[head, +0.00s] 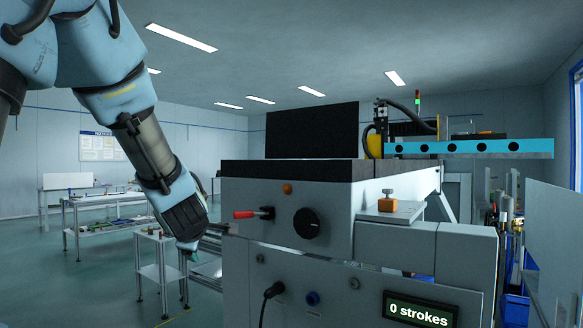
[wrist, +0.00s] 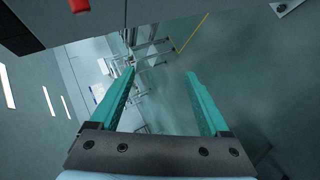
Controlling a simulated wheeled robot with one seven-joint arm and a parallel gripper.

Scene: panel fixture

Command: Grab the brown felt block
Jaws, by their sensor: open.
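A small orange-brown block (head: 387,205) with a grey knob on top sits on a pale ledge (head: 408,214) at the right of the grey panel fixture; I take it as the felt block. It is not visible in the wrist view. My gripper (wrist: 160,73) shows two teal fingers spread apart with nothing between them. In the head view my arm hangs at the left of the fixture, well left of the block, and the fingers are mostly hidden at the end of the wrist.
The fixture front carries a red-handled lever (head: 250,214), a black dial (head: 306,223), a plug with cable (head: 273,290) and a display (head: 420,309) reading "0 strokes". A dark upright panel (head: 312,131) stands behind. A blue beam (head: 475,147) extends right. Tables (head: 95,205) stand at left.

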